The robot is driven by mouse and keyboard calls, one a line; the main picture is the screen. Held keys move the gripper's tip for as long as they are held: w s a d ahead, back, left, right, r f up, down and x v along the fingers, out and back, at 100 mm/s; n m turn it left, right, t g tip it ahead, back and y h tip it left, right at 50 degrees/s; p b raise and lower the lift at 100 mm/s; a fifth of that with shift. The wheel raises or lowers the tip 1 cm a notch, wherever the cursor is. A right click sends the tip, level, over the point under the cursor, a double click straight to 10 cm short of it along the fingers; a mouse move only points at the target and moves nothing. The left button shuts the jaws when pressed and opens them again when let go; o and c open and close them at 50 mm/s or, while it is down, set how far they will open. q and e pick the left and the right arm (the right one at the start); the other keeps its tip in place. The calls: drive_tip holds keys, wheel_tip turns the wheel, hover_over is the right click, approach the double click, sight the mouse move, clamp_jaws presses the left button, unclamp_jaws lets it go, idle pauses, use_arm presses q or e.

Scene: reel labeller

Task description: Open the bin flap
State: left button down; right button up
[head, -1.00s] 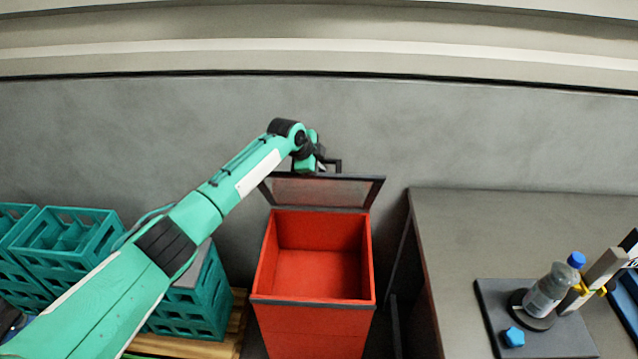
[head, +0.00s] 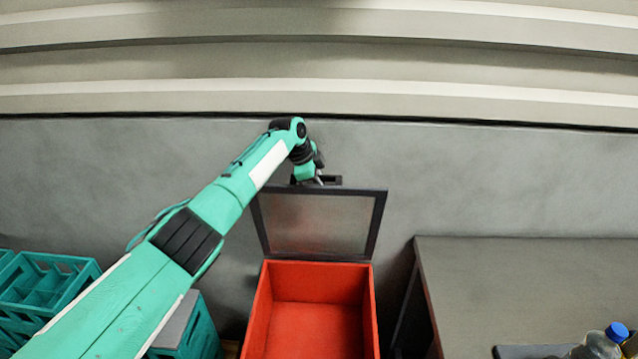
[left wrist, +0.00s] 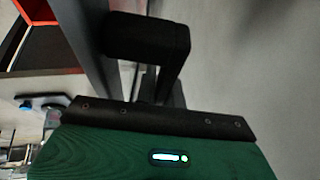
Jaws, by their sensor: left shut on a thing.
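The red bin (head: 310,312) stands at the lower middle of the head view, its open top showing an empty inside. Its flap (head: 318,223), a dark frame with a grey panel, stands raised at the bin's back edge. My left gripper (head: 318,181) is at the flap's top edge, shut on the dark flap handle (head: 332,180). In the left wrist view the black handle (left wrist: 150,42) lies at the gripper, and a bit of the red bin (left wrist: 40,40) shows at upper left. The fingertips are mostly hidden. My right gripper is not in view.
Teal crates (head: 45,290) stand left of the bin, partly behind my left arm. A grey table (head: 520,280) stands to the right, with a blue-capped bottle (head: 606,343) at its front. A grey wall (head: 480,170) is behind the flap.

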use_arm(q)
drive_tip(key=shift+f, duration=0.15)
drive_tip(key=c, duration=1.5)
unclamp_jaws()
drive_tip(key=b+v, duration=0.4)
drive_tip(key=v, duration=0.9)
drive_tip(key=shift+r, duration=0.4)
drive_tip(key=shift+a, duration=0.15)
